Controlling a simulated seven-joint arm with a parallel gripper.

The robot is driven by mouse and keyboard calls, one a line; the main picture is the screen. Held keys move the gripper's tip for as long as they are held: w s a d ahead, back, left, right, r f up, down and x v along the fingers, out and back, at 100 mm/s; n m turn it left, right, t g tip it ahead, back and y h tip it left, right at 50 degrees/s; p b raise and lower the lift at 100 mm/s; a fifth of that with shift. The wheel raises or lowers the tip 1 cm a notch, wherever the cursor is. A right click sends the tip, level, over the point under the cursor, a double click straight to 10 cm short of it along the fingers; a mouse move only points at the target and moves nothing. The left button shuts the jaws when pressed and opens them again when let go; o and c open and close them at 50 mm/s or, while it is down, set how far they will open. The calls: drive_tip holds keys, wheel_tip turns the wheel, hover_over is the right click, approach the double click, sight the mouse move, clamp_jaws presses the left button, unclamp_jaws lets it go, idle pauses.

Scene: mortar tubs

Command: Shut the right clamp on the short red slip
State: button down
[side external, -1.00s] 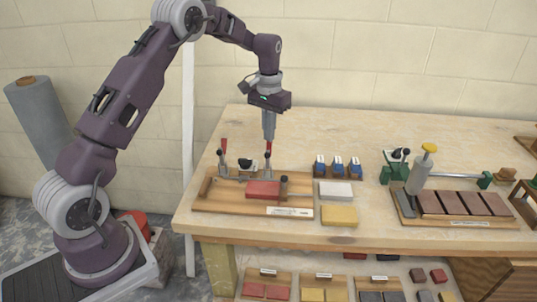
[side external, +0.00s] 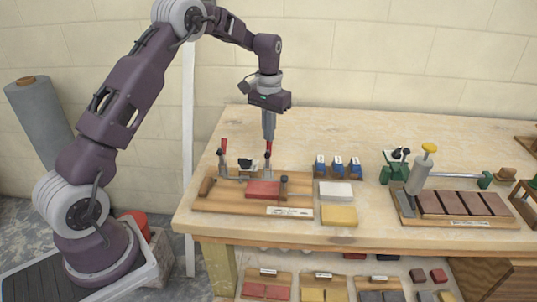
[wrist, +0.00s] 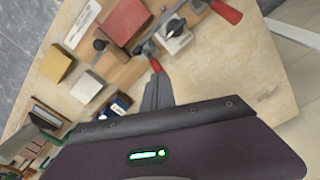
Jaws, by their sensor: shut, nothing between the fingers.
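The short red slip (side external: 263,189) lies flat on the wooden clamp board (side external: 207,205); it also shows at the top of the wrist view (wrist: 124,21). The right clamp (side external: 267,168) stands behind the slip, its red handle (side external: 269,148) upright. My gripper (side external: 269,138) points down with its fingers together, right at the top of that handle. In the wrist view the fingertips (wrist: 156,76) meet or nearly meet the red handle end (wrist: 156,66); contact cannot be told. The left clamp (side external: 223,161) also has its red handle up. I cannot tell whether the right clamp's pad touches the slip.
A dark upright knob (side external: 284,186) stands at the slip's right end. White (side external: 335,190) and yellow (side external: 339,215) blocks and several blue-labelled holders (side external: 338,167) sit right of the board. A green-ended fixture (side external: 398,172) stands farther right. The table behind the clamps is clear.

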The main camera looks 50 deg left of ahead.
idle(0.4)
drive_tip(key=shift+w+a+f, duration=0.15)
drive_tip(key=shift+a+f, duration=0.05)
drive_tip(key=shift+f, duration=0.25)
drive_tip(key=shift+w+a+f, duration=0.15)
drive_tip(key=shift+f, duration=0.3)
drive_tip(key=shift+w+f, duration=0.1)
drive_tip(key=shift+w+a+f, duration=0.2)
drive_tip(key=shift+a+f, duration=0.05)
drive_tip(key=shift+f, duration=0.35)
drive_tip(key=shift+r, duration=3.55)
